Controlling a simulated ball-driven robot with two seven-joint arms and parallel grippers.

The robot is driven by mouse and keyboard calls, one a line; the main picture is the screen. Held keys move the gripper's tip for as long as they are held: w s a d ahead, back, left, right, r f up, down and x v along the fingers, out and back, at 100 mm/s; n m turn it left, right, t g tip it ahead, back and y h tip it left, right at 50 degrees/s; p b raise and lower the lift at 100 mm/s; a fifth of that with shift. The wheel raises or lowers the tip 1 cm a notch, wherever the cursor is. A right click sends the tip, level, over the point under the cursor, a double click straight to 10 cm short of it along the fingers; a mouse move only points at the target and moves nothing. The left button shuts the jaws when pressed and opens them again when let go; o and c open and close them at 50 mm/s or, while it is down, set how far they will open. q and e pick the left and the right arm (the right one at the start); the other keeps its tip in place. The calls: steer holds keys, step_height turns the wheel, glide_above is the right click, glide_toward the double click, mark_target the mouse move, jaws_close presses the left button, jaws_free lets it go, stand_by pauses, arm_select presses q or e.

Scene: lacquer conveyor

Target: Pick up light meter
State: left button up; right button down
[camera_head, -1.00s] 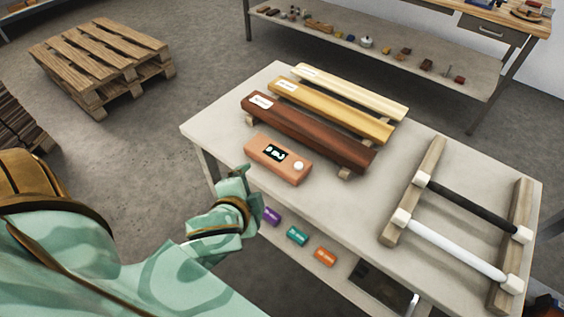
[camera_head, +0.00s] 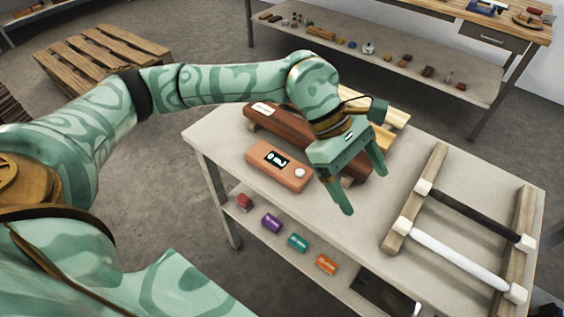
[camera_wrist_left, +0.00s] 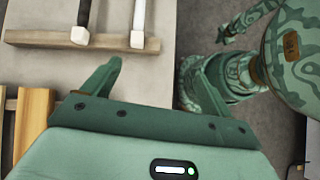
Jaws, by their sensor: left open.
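The light meter is the orange-brown box (camera_head: 280,166) with a dark display and a white round knob, lying on the grey table's left part in the head view. My left gripper (camera_head: 362,188) is open and empty, fingers pointing down, to the right of the meter and apart from it. Its fingers also show in the left wrist view (camera_wrist_left: 158,82); the meter does not show there. What looks like my right gripper (camera_wrist_left: 228,36) is small at the upper right of the wrist view; its jaws are unclear.
A dark brown bar (camera_head: 290,127) and paler bars lie behind the meter, partly hidden by my left arm. A wooden rack with a black rod (camera_head: 470,213) and a white rod (camera_head: 455,252) stands at right. Small coloured blocks (camera_head: 298,242) sit on the lower shelf.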

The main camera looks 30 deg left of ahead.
arm_select(q)
steer(key=w+a+r+n+y, duration=0.15)
steer(key=a+y, duration=0.25)
steer(key=a, duration=0.6)
steer(key=w+a+r+y, duration=0.2)
steer(key=w+a+y, duration=0.15)
steer(key=a, duration=0.65)
steer(key=b, duration=0.3)
glide_above(278, 161)
steer(key=shift+t+y, duration=0.4)
steer(key=shift+y, duration=0.05)
steer(key=f, duration=1)
steer(key=shift+w+d+f, duration=0.15)
steer(key=shift+d, duration=0.1)
steer(key=f+b, duration=0.3)
steer(key=f, duration=0.3)
steer(key=shift+a+f, duration=0.15)
steer(key=shift+a, duration=0.05)
arm_select(e)
steer(key=shift+g, duration=0.3)
steer(key=f, duration=0.1)
steer(key=s+f, duration=0.1)
steer(key=f, duration=0.1)
steer(key=s+f, duration=0.1)
steer(key=f, duration=0.1)
steer(key=shift+f, duration=0.15)
arm_select(q)
steer(key=c, duration=1.2)
